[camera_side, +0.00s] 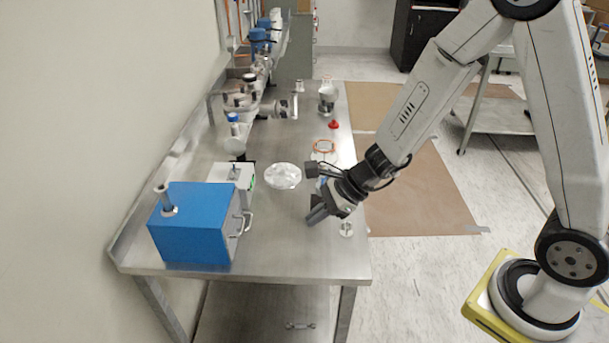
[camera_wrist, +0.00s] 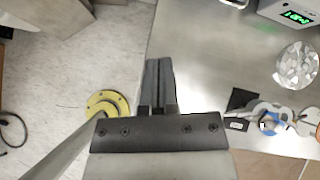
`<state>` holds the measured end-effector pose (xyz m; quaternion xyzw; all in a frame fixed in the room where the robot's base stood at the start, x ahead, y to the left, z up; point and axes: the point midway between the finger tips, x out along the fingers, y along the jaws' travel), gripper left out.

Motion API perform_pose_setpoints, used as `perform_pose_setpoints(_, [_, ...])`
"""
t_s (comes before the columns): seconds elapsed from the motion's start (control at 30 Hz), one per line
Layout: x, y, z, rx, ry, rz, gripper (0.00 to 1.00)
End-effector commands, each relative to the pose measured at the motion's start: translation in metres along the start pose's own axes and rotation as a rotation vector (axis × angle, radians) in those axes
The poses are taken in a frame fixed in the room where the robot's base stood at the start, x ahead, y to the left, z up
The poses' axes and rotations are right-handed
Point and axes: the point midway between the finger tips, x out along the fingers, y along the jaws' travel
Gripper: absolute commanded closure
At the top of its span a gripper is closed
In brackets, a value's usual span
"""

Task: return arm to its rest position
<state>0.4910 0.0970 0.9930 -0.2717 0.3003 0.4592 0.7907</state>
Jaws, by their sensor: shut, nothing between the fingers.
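My gripper (camera_side: 318,214) hangs above the near right part of the steel table (camera_side: 290,250), close to its right edge. In the wrist view my gripper (camera_wrist: 158,66) shows its two dark fingers pressed together with nothing between them. The arm reaches in from the right, bent at the elbow, with the wrist tilted down toward the table. I cannot tell the exact height of the fingertips above the tabletop.
A blue box (camera_side: 195,225) and a white unit with a green display (camera_wrist: 296,15) stand at the left. A clear round dish (camera_side: 283,176), red ring (camera_side: 324,146), red cap (camera_side: 334,125) and small white part (camera_side: 346,229) lie around the gripper. Pipework (camera_side: 255,95) lines the wall.

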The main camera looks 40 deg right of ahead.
Motion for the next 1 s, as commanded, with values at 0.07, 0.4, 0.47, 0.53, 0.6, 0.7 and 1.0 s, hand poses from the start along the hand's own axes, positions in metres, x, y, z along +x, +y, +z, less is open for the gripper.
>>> perform_pose_setpoints(0.07, [-0.006, 0.009, -0.001, -0.101, 0.023, 0.038, 1.00])
perform_pose_setpoints(0.4, [-0.033, 0.038, -0.014, -0.552, 0.131, 0.197, 1.00])
perform_pose_setpoints(0.47, [-0.038, 0.042, -0.018, -0.631, 0.151, 0.224, 1.00])
perform_pose_setpoints(0.53, [-0.044, 0.045, -0.022, -0.725, 0.173, 0.254, 1.00])
perform_pose_setpoints(0.6, [-0.051, 0.048, -0.026, -0.820, 0.195, 0.283, 1.00])
perform_pose_setpoints(0.7, [-0.060, 0.051, -0.032, -0.955, 0.227, 0.325, 1.00])
perform_pose_setpoints(1.0, [-0.087, 0.053, -0.048, -1.363, 0.325, 0.443, 1.00])
